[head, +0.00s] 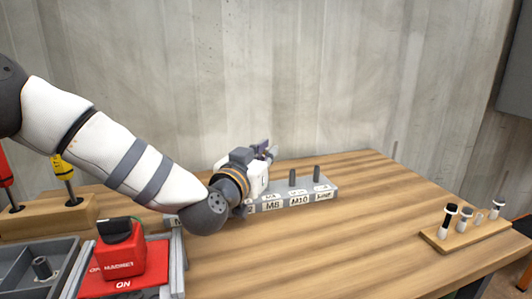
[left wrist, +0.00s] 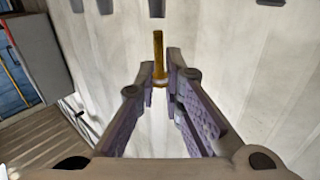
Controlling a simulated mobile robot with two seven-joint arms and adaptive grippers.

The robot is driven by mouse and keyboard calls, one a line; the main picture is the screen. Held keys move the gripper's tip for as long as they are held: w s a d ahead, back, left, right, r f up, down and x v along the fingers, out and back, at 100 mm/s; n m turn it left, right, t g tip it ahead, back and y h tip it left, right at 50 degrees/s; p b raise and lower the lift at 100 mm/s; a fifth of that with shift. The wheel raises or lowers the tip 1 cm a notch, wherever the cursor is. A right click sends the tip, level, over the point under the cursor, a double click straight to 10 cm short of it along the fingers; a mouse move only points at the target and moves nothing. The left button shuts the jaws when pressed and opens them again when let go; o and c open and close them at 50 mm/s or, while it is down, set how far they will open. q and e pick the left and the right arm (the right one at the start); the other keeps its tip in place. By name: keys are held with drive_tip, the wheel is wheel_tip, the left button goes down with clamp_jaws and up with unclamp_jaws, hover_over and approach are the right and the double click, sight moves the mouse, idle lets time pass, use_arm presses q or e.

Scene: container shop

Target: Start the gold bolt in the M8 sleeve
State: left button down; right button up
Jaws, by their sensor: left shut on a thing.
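My left gripper (head: 268,152) is over the left part of a grey rack (head: 330,193) in the head view. In the left wrist view its fingertips (left wrist: 160,72) are shut on a gold bolt (left wrist: 158,48), whose shank sticks out beyond them. The rack has a white M8 label (head: 273,206) on its front, just below and right of my gripper. I cannot make out the M8 sleeve; my gripper and wrist cover part of the rack there. Whether the bolt touches anything is not clear. My right gripper is not in view.
Two dark upright posts (head: 292,178) (head: 317,174) stand on the rack right of my gripper. A wooden holder (head: 465,234) with several small parts is at the right. A red device (head: 120,250) and grey tray (head: 35,265) are at front left. The table's middle (head: 330,250) is clear.

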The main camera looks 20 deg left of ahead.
use_arm(q)
drive_tip(key=shift+f, duration=1.15)
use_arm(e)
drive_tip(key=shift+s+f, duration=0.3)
use_arm(q)
drive_tip(key=c, duration=1.6)
unclamp_jaws()
drive_tip(key=shift+f, duration=0.15)
drive_tip(key=shift+c, duration=0.2)
